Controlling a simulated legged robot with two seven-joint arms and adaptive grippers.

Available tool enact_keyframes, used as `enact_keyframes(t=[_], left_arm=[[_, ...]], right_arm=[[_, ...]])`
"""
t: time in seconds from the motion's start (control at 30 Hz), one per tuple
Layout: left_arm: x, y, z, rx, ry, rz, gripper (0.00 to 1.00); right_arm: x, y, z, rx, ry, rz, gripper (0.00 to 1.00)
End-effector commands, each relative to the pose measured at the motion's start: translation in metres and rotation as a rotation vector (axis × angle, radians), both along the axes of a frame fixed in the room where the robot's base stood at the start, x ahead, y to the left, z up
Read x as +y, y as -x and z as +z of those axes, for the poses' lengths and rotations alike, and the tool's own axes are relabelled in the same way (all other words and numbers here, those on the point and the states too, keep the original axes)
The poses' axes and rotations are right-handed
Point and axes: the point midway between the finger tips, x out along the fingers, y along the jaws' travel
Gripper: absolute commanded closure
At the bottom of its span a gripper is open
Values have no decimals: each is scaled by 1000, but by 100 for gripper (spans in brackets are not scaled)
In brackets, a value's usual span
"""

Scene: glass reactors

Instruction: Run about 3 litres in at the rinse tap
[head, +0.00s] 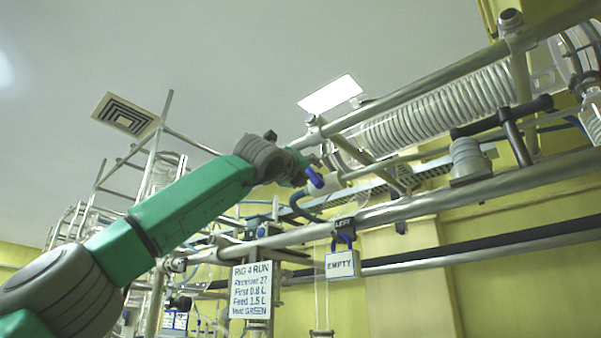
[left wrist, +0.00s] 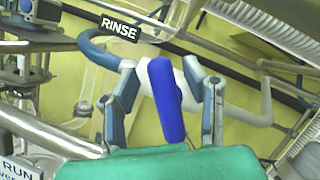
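The blue tap handle (left wrist: 167,100) stands between the two fingers of my left gripper (left wrist: 168,90) in the left wrist view, with a gap on each side. It sits in front of a white pipe fitting (left wrist: 245,110) and a blue hose. A black RINSE label (left wrist: 119,28) is beside the hose. In the head view, my left gripper (head: 306,172) reaches up to the same blue handle (head: 315,178), at the end of a white fitting. The fingers partly hide the tap there. My right gripper is not in view.
A RIG 4 RUN sign (head: 251,290) and an EMPTY tag (head: 341,264) hang below the metal rail (head: 430,206). A coiled glass condenser (head: 440,108) lies to the right. Frame tubes (head: 440,80) cross above and beside my gripper.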

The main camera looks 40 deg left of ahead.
Motion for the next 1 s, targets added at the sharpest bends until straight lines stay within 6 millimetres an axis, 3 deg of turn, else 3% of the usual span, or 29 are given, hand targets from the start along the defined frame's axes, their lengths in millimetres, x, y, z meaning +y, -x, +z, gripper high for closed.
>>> enact_keyframes(t=[0.63,1.0], left_arm=[[-12,94,-33,-1,0,0,60],[-15,108,-38,-1,0,1,60]], right_arm=[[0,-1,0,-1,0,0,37],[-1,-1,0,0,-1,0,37]])
